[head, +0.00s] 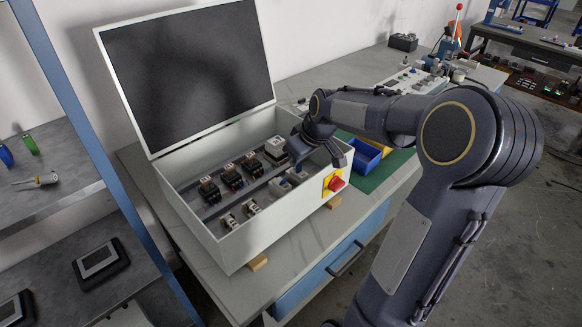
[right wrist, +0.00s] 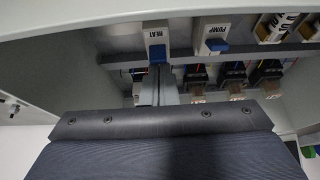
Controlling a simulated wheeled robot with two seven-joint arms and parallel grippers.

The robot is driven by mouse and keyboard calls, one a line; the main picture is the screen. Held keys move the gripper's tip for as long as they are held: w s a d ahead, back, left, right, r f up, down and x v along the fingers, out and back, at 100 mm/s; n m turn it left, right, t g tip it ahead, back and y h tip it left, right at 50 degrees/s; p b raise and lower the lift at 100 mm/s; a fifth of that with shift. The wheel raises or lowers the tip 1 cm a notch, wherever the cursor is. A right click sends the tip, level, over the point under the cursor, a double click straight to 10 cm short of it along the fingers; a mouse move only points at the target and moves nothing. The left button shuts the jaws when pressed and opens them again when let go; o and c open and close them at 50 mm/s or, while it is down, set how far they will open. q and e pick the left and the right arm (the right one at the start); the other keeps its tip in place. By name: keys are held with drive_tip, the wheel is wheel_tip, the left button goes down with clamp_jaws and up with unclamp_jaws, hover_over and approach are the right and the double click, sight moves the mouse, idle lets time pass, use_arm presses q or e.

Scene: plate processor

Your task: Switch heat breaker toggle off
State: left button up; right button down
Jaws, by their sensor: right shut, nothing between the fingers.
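The heat breaker (right wrist: 155,33), a pale block labelled HEAT with a blue toggle (right wrist: 157,54), sits on a rail inside the open control box (head: 239,250). My right gripper (right wrist: 158,72) is shut and empty, its fingertips right at the lower part of the blue toggle. Whether they touch it, I cannot tell. The fingers hide part of the breaker's lower side. In the head view my right arm reaches over the box's right end, and its fingers are mostly hidden. My left gripper is not in view.
The pump breaker (right wrist: 212,32) with its blue toggle stands just right of the heat breaker. Several dark contactors (head: 231,177) fill the back row. A red rotary switch (head: 336,184) sticks out from the box's outer wall. The dark-faced lid (head: 190,75) stands open behind.

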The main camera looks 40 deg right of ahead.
drive_tip(key=t+b, duration=0.1)
drive_tip(key=b, duration=0.2)
drive_tip(key=shift+s+f+t+b, duration=0.3)
drive_tip(key=shift+s+f, duration=0.05)
drive_tip(key=shift+s, duration=0.05)
drive_tip(key=shift+r+p, duration=0.4)
drive_tip(key=shift+p, duration=0.1)
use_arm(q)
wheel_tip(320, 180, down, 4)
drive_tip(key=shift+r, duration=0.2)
use_arm(e)
drive_tip(key=shift+w, duration=0.1)
drive_tip(key=shift+r, duration=0.1)
drive_tip(key=shift+r+p, duration=0.6)
drive_tip(key=shift+r, duration=0.1)
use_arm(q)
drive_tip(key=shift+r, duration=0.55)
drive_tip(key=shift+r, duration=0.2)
use_arm(e)
drive_tip(key=v, duration=0.7)
drive_tip(key=shift+s+r, duration=0.25)
drive_tip(key=shift+r, duration=0.1)
drive_tip(key=shift+d, duration=0.1)
